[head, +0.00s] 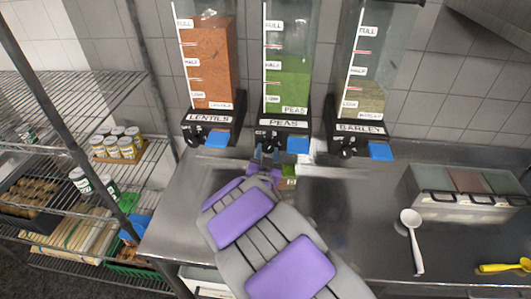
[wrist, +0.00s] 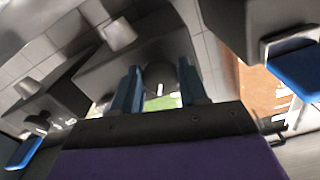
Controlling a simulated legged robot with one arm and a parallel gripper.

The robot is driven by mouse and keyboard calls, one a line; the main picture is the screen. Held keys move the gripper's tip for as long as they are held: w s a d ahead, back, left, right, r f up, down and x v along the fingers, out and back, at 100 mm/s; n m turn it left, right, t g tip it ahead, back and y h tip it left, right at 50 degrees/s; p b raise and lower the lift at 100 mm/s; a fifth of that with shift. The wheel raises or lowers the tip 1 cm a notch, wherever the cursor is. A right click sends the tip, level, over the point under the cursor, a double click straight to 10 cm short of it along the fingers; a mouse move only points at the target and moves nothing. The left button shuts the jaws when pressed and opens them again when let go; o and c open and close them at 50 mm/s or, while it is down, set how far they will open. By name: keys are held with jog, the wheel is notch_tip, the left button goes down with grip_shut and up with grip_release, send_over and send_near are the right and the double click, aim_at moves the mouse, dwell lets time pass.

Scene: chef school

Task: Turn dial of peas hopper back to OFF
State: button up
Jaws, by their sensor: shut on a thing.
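The peas hopper (head: 287,85) is the middle of three wall dispensers, with green contents up to about the HALF mark. Its base carries a PEAS label, a dark dial (head: 264,137) at the left and a blue flap (head: 298,145) at the right. My gripper (head: 265,150) reaches up to the dial from below. In the wrist view its two blue fingers (wrist: 160,88) stand on either side of the dark round dial (wrist: 158,74) and are shut on it. The dial's markings and pointer cannot be read.
The lentils hopper (head: 209,62) is on the left and the barley hopper (head: 365,75) on the right, close by. Below is a steel counter (head: 350,215) with a white ladle (head: 412,240), a yellow utensil (head: 505,267) and a lidded container (head: 465,190). A wire shelf (head: 70,85) stands at the left.

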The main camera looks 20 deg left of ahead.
jog(key=shift+r, duration=0.15)
jog(key=n+p, duration=0.2)
jog(key=n, duration=0.1)
jog(key=n+p, duration=0.2)
jog(key=n, duration=0.1)
jog(key=shift+r+n, duration=0.2)
jog(key=shift+n, duration=0.1)
jog(key=n+p, duration=0.1)
jog(key=n, duration=0.4)
jog(key=shift+p, duration=0.35)
jog(key=shift+n, duration=0.3)
jog(key=shift+f, duration=0.1)
